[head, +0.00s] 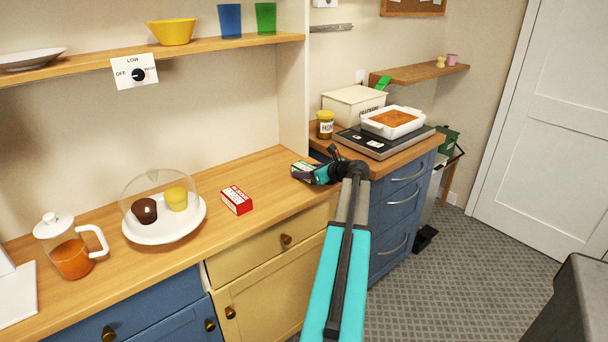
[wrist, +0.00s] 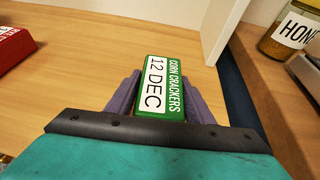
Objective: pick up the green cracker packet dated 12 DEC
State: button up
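The green and white cracker packet (wrist: 160,85) reads "CORN CRACKERS" and "12 DEC" in the wrist view. It lies on the wooden counter or just over it; I cannot tell which. In the head view the packet (head: 302,168) shows near the counter's right end, partly behind my gripper (head: 312,174). In the wrist view the purple fingers of my gripper (wrist: 163,88) stand one on each side of the packet, very close to its edges. I cannot tell whether they press on it.
A red and white box (head: 237,200) lies to the left on the counter (head: 265,180). Further left are a domed plate (head: 165,228) with two muffins and a jug (head: 70,250). A partition wall (head: 293,100) rises behind the packet. A honey jar (head: 325,125) stands to the right.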

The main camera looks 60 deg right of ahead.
jog(key=c, duration=0.7)
jog(key=shift+r, duration=0.1)
jog(key=shift+r, duration=1.1)
jog(key=shift+s+a+r, duration=0.15)
jog(key=shift+s+r, duration=0.15)
jog(key=shift+r, duration=0.3)
jog(key=s+a, duration=0.2)
jog(key=s, duration=0.2)
jog(key=s+a+r, duration=0.1)
jog(key=s+a, duration=0.1)
jog(key=s, duration=0.3)
jog(key=s+a+b, duration=0.1)
jog(key=s+a, duration=0.1)
jog(key=s, duration=0.3)
jog(key=shift+a+r, duration=0.15)
jog(key=shift+r, duration=0.05)
